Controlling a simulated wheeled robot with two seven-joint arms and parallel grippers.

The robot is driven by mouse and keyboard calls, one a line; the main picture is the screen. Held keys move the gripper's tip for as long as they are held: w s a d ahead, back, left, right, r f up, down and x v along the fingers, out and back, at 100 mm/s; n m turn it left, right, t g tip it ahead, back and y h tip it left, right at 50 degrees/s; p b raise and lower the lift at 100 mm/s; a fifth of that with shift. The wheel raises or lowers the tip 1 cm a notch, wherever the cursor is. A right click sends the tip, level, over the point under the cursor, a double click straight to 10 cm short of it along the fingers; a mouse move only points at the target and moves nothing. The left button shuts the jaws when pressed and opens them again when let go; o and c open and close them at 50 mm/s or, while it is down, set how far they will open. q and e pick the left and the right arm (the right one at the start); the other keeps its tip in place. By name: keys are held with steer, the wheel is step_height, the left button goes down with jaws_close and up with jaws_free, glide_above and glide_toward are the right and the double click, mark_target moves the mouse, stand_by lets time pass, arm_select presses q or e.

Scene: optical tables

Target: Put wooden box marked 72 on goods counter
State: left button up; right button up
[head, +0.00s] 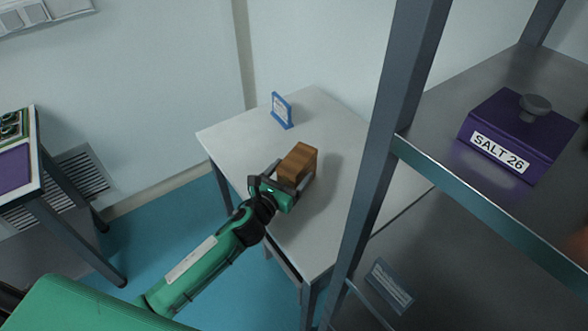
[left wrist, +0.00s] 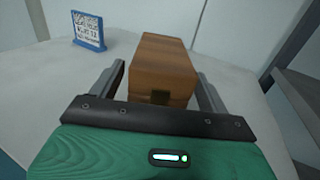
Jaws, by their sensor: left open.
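The box appears to rest on the tabletop. My right gripper is not in view.
A blue sign (head: 282,110) stands at the table's back edge. A grey metal shelf post (head: 388,130) rises close at the right. The shelf holds a purple box labelled SALT 26 (head: 518,135). Another table (head: 38,180) stands at the far left. The tabletop around the box is mostly clear.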

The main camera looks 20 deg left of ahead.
arm_select(q)
steer(key=b+v, duration=0.1)
steer(key=v, duration=0.9)
steer(key=shift+b, duration=0.35)
